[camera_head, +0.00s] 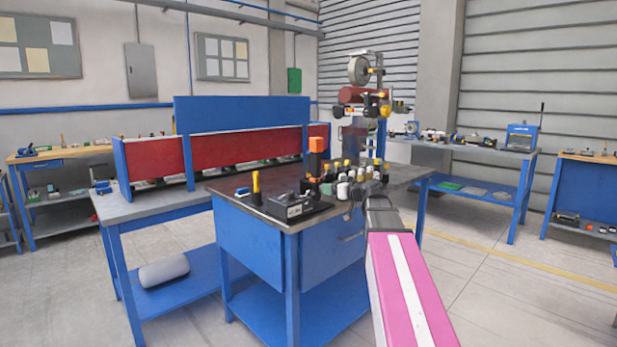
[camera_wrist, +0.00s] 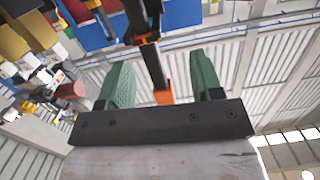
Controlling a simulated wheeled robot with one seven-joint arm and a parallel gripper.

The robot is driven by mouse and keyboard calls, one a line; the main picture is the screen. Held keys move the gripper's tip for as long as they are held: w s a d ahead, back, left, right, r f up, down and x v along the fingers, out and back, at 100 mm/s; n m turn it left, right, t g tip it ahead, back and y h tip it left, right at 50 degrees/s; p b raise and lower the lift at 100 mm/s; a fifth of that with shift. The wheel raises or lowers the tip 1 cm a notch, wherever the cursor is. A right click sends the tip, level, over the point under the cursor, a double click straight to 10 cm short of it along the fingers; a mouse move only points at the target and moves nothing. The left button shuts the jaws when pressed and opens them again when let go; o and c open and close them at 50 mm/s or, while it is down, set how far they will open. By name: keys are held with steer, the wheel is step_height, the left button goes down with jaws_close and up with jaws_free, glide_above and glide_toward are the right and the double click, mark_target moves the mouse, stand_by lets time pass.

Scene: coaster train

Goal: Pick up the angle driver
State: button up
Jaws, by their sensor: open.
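An orange-and-black upright tool (camera_head: 318,147), which looks like the angle driver, stands on the dark top of the blue workbench (camera_head: 262,207) in the head view. In the wrist view, a black-and-orange tool (camera_wrist: 152,60), seemingly the same one, shows between the green fingers, its orange end lowest in the picture. My gripper (camera_wrist: 160,62) is open and its fingers stand apart. I cannot tell how far the tool is from the fingers. In the head view my pink arm link reaches toward the bench's right edge, and the gripper is hard to make out.
A longer bench with red panels (camera_head: 220,153) stands behind. Open floor lies to the right.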

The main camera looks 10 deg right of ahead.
mark_target(319, 172)
steer(key=shift+t, duration=0.6)
steer(key=w+r, duration=0.1)
steer(key=w, duration=0.1)
steer(key=w+a+r, duration=0.1)
steer(key=w, duration=0.1)
steer(key=w+a+r, duration=0.1)
steer(key=w+r, duration=0.1)
steer(key=shift+a+r, duration=0.1)
steer(key=shift+d+x, duration=0.25)
steer(key=shift+x, duration=2.4)
steer(key=shift+w, duration=0.2)
jaws_close()
